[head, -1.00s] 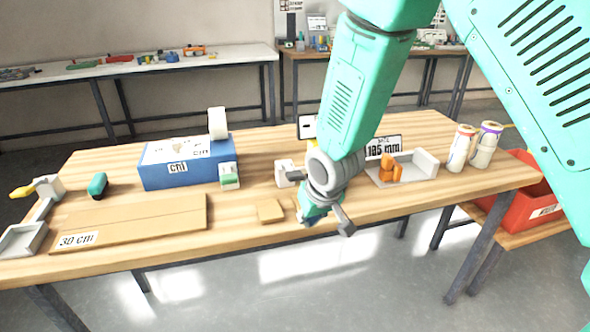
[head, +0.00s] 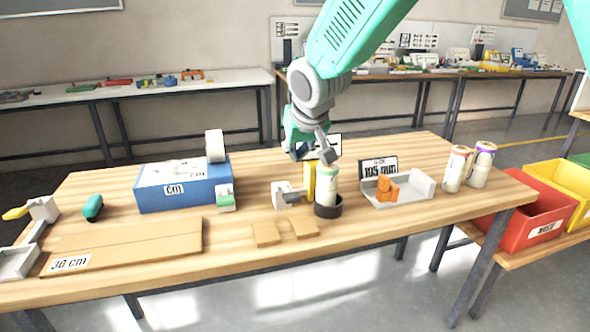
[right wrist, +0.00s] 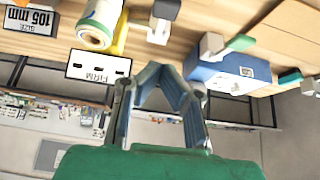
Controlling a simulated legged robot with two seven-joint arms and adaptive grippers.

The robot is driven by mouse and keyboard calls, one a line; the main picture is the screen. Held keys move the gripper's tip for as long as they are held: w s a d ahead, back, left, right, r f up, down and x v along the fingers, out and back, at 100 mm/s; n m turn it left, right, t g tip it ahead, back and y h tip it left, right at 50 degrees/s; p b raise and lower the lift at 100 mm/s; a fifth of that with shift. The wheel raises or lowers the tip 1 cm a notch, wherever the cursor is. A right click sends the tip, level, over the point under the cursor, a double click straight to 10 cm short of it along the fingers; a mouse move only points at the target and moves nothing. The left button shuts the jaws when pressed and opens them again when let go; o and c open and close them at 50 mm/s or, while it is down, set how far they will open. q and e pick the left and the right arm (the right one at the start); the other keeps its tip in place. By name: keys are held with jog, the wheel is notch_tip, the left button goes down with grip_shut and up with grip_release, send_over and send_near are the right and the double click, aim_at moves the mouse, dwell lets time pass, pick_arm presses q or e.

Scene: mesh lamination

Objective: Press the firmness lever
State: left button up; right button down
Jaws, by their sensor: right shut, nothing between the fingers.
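A white sign (right wrist: 98,67) reading FIRM stands beside a yellow upright part (right wrist: 121,38) and a green-and-white roll (right wrist: 99,22). In the head view the roll (head: 327,186) stands in a black ring holder (head: 329,208), with the yellow part (head: 309,178) at its left. A small white block (head: 281,196) with a dark grey lever sits left of it. I cannot tell which part is the firmness lever. My right gripper (head: 326,153) is shut and empty, above and behind the roll. It also shows in the right wrist view (right wrist: 165,72). My left gripper is not in view.
A blue box (head: 185,187) with a tape roll is at left. Cardboard (head: 130,245) lies at the front left, with two small pieces near the middle. A grey tray (head: 412,189) with an orange part and a 105 mm sign is at right, near two rolls and a red bin (head: 535,213).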

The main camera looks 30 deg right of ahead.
send_over(291, 194)
jog(key=f, duration=0.4)
jog(key=f+b, duration=0.1)
jog(key=f, duration=0.2)
jog(key=shift+s+f, duration=0.2)
jog(key=shift+f, duration=0.15)
jog(key=shift+s+f, duration=0.25)
jog(key=shift+f, duration=1)
jog(key=shift+s+a+f, duration=0.15)
jog(key=shift+s+f, duration=0.05)
jog(key=shift+f, duration=0.4)
